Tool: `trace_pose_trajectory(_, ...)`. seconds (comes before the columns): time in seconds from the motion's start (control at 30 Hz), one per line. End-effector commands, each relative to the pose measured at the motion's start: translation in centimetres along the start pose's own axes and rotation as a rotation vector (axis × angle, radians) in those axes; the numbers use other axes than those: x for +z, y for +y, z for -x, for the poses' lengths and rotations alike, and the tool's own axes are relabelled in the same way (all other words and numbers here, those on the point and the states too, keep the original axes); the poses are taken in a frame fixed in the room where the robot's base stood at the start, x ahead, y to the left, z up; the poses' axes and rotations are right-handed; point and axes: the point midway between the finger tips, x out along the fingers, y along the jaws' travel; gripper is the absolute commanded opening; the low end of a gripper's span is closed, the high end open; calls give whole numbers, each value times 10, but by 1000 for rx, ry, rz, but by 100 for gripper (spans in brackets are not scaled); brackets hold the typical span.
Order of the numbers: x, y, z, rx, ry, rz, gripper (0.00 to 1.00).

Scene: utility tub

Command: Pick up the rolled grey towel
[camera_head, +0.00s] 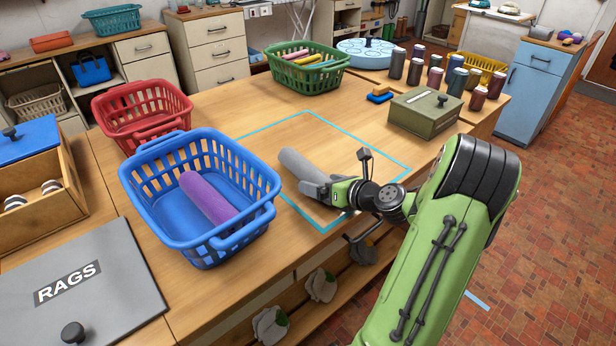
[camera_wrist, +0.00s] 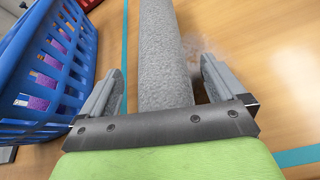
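The rolled grey towel (camera_head: 297,164) lies on the wooden table inside a blue taped outline, just right of the blue basket. In the wrist view the towel (camera_wrist: 164,50) runs away from the palm, between the two fingers. My gripper (camera_head: 318,187) is low over the towel's near end, which it partly hides in the head view. In the wrist view my gripper (camera_wrist: 163,68) is open, with a gap showing between the towel and each finger.
The blue basket (camera_head: 240,232) holding a purple roll (camera_head: 207,198) stands close on the left. A red basket (camera_head: 128,120), green basket (camera_head: 315,80) and olive box (camera_head: 424,112) stand around the outline. Several jars (camera_head: 456,80) stand at the back right.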

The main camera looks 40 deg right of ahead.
Motion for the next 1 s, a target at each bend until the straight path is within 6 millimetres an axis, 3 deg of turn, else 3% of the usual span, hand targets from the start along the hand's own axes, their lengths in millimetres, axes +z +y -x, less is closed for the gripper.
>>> trace_pose_trajectory(0.07,0,0,0,0,0,0,85)
trace_pose_trajectory(0.43,0,0,0,0,1,0,30)
trace_pose_trajectory(0.67,4,1,2,1,-1,2,29)
trace_pose_trajectory(1.0,75,22,31,0,-2,5,29)
